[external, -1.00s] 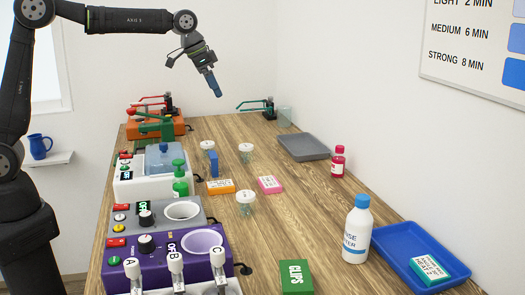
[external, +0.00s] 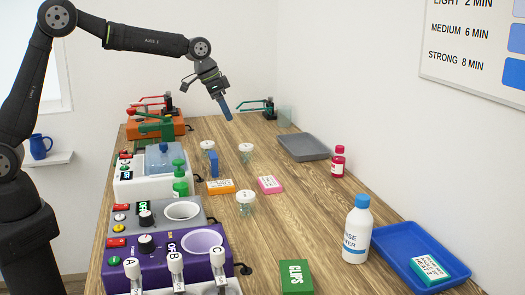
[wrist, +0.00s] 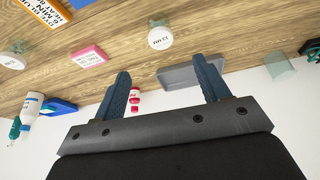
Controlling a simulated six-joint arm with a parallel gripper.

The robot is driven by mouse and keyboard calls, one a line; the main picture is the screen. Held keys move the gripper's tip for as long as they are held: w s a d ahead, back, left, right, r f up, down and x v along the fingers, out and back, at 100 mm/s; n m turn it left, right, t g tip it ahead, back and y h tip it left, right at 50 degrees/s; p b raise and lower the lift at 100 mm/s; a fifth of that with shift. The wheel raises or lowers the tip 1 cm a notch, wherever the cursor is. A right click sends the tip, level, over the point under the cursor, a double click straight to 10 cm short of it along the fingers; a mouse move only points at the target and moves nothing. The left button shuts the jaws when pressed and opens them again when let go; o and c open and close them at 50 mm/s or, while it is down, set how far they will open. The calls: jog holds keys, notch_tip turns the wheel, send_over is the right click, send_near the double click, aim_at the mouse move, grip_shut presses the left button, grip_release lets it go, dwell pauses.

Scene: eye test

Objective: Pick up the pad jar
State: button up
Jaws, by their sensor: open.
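Three small clear jars with whitish lids stand on the wooden bench: a back left jar (external: 208,148), a back right jar (external: 246,152) and a nearer jar (external: 246,203). Their labels are too small to read in the external view, so I cannot tell which is the pad jar. In the wrist view one white lid (wrist: 160,38) bears small dark lettering that I cannot read surely; another jar (wrist: 14,56) is at the left edge. My gripper (external: 228,114) is open and empty, above the back of the bench, apart from the jars. Its two blue fingers show in the wrist view (wrist: 161,68).
A grey tray (external: 303,148), red bottle (external: 338,163), rinse bottle (external: 357,232) and blue tray (external: 395,240) line the right side. Orange (external: 221,187) and pink (external: 270,185) packs and a blue block (external: 213,165) lie near the jars. Machines (external: 150,185) fill the left.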

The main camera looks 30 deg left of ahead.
aim_at(244, 146)
jog(key=x, duration=1)
jog(key=shift+f, duration=0.15)
jog(key=shift+x, duration=3.2)
jog(key=shift+d, duration=0.1)
jog(key=shift+c, duration=0.5)
jog(key=c, duration=1)
